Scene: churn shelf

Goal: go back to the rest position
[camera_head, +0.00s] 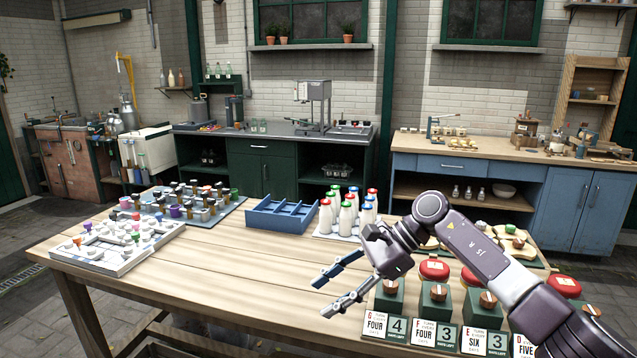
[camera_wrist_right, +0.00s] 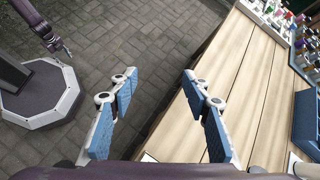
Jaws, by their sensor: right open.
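My right gripper (camera_head: 318,299) is open and empty above the wooden table (camera_head: 215,275), near its front edge, with its fingers pointing left. In the right wrist view its two blue-padded fingers (camera_wrist_right: 160,76) stand wide apart with only floor and table edge between them. At the upper left of that view a purple arm, apparently my left one, ends in a small gripper (camera_wrist_right: 60,46) over the floor; its jaws are too small to read. The left gripper does not show in the head view.
Below and right of my right gripper stand green blocks (camera_head: 388,297) with number cards and red-topped pieces. Behind it are capped bottles (camera_head: 347,218) and a blue divided tray (camera_head: 283,214). A white board (camera_head: 110,250) and a tray of small bottles stand left. The table's front middle is clear.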

